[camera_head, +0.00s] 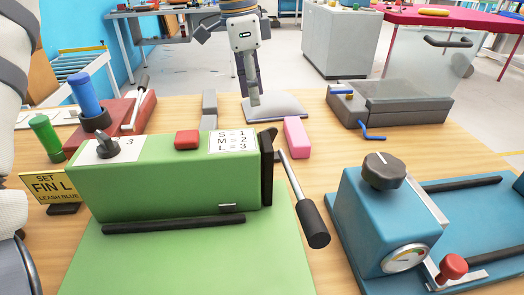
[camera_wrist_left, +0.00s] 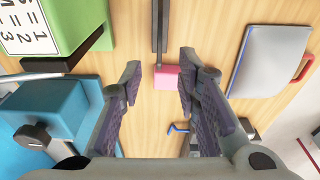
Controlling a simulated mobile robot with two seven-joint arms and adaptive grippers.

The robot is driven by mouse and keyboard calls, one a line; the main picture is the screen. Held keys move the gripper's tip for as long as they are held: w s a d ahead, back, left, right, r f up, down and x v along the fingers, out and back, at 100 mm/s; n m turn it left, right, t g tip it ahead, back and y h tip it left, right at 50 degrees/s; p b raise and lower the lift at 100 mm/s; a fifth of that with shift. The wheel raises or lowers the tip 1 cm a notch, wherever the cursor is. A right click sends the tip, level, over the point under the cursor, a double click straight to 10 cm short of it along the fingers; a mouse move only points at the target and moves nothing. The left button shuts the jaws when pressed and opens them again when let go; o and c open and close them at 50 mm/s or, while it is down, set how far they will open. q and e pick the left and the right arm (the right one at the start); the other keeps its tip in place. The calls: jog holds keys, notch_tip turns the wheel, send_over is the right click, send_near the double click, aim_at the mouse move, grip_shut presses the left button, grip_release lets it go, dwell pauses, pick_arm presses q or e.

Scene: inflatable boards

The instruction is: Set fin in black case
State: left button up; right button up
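My left gripper (camera_head: 252,97) hangs fingers down over the middle of the table. In the left wrist view the gripper (camera_wrist_left: 157,85) is open and empty. A pink block (camera_head: 296,137) lies on the table near it and shows between and beyond the fingers in the wrist view (camera_wrist_left: 166,78). The dark grey case (camera_head: 405,105) stands at the back right, its clear lid raised; in the wrist view mostly its blue handle (camera_wrist_left: 178,128) shows. No piece is clearly recognisable as a fin. A sign (camera_head: 54,187) reads "SET FIN L, LEASH BLUE". My right gripper is out of view.
A green machine (camera_head: 165,180) with a black-gripped lever fills the front left. A blue machine (camera_head: 375,215) with knob and gauge stands front right. A silver plate (camera_head: 277,106) lies behind the pink block, grey bars (camera_head: 209,105) to its left. Blue (camera_head: 85,95) and green cylinders (camera_head: 46,135) stand far left.

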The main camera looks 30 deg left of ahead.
aim_at(273, 131)
pick_arm(q)
jog(key=f, duration=0.8)
jog(key=d+f, duration=0.1)
jog(key=f, duration=0.2)
jog(key=shift+w+f, duration=0.4)
grip_shut()
